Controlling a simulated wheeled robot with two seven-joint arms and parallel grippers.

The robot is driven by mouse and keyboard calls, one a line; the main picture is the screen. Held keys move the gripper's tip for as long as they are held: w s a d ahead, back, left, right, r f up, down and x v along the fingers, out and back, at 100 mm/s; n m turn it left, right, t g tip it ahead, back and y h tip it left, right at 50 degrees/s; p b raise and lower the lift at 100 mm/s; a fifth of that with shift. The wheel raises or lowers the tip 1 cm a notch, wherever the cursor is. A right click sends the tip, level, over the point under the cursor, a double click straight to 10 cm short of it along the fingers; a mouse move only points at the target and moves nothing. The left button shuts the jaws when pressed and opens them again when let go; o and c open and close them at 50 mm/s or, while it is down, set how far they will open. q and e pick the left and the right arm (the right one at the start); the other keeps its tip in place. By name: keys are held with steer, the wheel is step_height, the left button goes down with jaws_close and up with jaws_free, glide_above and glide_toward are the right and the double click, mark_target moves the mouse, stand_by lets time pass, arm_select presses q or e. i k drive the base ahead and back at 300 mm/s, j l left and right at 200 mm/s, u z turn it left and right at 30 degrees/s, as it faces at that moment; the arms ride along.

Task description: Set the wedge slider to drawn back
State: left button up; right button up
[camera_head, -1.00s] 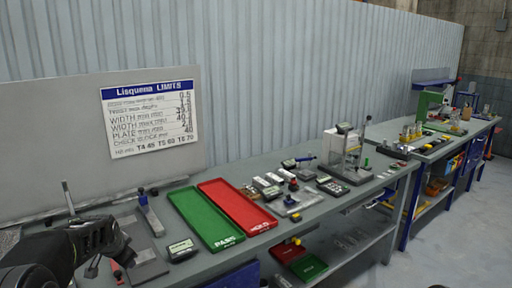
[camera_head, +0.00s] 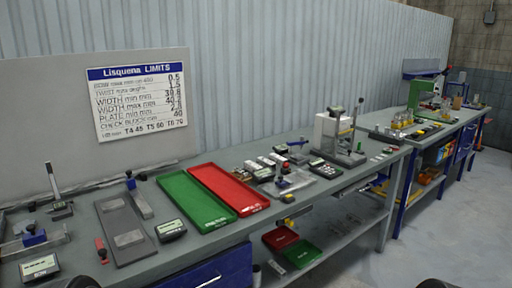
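I cannot tell for certain which part is the wedge slider. A grey bar with a blue block (camera_head: 131,184) at its far end lies beside a dark grey plate (camera_head: 124,230) on the bench's left part. A red piece (camera_head: 101,247) sits at that plate's left edge. Further left, a low fixture with a blue block (camera_head: 35,238) lies on the bench, and an upright lever stands on a clamp (camera_head: 60,208) behind it. Neither gripper can be made out. Only dark, cut-off shapes, probably parts of my arms, show at the bottom edge.
A green tray (camera_head: 164,181) and a red tray (camera_head: 264,204) lie right of the plate. Small display boxes (camera_head: 171,230) and (camera_head: 40,268) stand near the front edge. A limits board (camera_head: 138,92) stands behind. Several small devices and a lever press (camera_head: 345,150) are further right.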

mark_target(33, 238)
steer(key=i+l, duration=0.15)
steer(key=l, duration=0.2)
steer(key=i+l, duration=0.35)
steer(key=l, duration=0.3)
steer(key=i+l, duration=0.15)
steer(key=l, duration=0.15)
steer(key=u, duration=1.75)
